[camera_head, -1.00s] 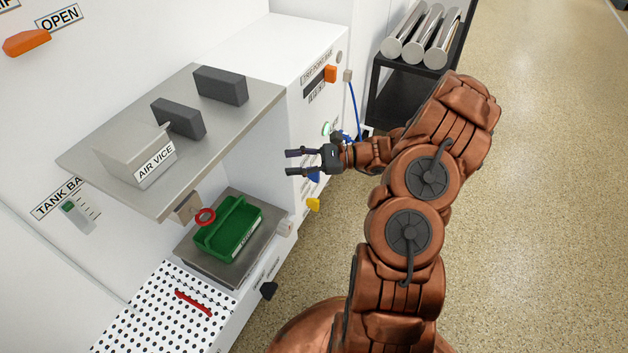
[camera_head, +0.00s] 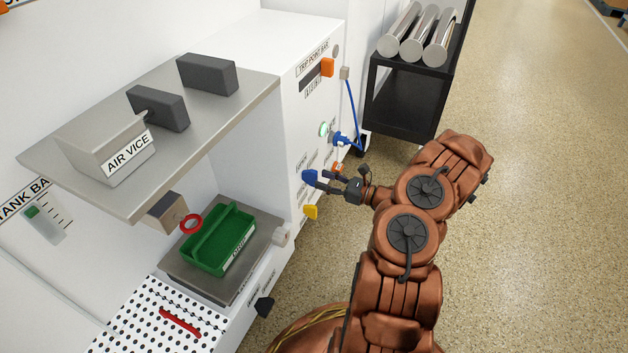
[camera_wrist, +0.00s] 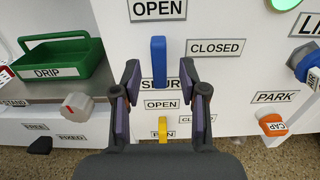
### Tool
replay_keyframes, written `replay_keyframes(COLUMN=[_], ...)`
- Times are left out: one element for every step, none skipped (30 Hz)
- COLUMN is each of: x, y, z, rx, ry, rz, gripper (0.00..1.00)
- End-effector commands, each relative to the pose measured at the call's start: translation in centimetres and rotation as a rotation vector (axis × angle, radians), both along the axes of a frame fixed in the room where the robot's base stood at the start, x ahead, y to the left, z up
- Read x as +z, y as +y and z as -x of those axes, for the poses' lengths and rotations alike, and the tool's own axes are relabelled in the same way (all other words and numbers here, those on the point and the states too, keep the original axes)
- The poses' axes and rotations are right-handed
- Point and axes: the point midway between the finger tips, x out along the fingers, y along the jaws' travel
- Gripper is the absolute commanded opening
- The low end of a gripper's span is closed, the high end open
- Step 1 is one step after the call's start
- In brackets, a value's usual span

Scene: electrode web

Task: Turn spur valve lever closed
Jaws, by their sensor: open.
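The spur valve lever is a blue handle (camera_wrist: 159,60) on the white panel, above the SPUR label. It stands upright in the wrist view, pointing at the upper OPEN label (camera_wrist: 158,9); the CLOSED label (camera_wrist: 214,48) is to its right. In the head view the blue lever (camera_head: 309,177) is on the cabinet's front. My gripper (camera_wrist: 160,76) is open, its fingers to the left and right of the lever, with visible gaps. In the head view my gripper (camera_head: 328,181) is close to the lever; contact cannot be told.
A yellow lever (camera_wrist: 158,124) is just below. To the right are an orange cap (camera_wrist: 273,125) and a blue hose connector (camera_head: 346,139). A green DRIP tray (camera_wrist: 60,60) is at left. A steel shelf (camera_head: 80,190) overhangs; a black cart (camera_head: 405,95) is behind.

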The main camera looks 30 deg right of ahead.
Motion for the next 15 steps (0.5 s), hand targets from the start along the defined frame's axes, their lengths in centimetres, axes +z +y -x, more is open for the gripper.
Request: replay_keyframes(x=[-0.3, -0.3, -0.3, -0.2, -0.2, -0.2, -0.2, -0.2, -0.2, -0.1, -0.1, -0.1, -0.1, -0.1, -0.1], y=[0.6, 0.8, 1.1, 1.3, 1.5, 1.7, 1.8, 1.9, 2.0, 2.1, 2.1, 2.1, 2.2, 2.2, 2.2], z=[-0.7, -1.0, -1.5, -1.8, -2.1, -2.4, -2.6, -2.8, -3.0, -3.1, -3.2, -3.3, -3.3, -3.3, -3.4], rx=[0.004, 0.005, 0.004, 0.005, 0.005, 0.005, 0.006, 0.006, 0.004, 0.004, 0.003, 0.003, 0.003, 0.003, 0.003], ry=[-0.001, -0.001, 0.000, 0.001, 0.001, 0.001, 0.001, 0.001, 0.001, 0.001, 0.001, 0.001, 0.001, 0.001, 0.001], rz=[-0.001, -0.001, -0.001, -0.001, -0.001, -0.001, -0.001, -0.001, -0.001, -0.001, -0.001, -0.001, -0.001, -0.001, 0.000], gripper=[0.43, 0.43, 0.43, 0.43, 0.43, 0.43, 0.43, 0.43, 0.43, 0.43, 0.43, 0.43, 0.43, 0.43, 0.43])
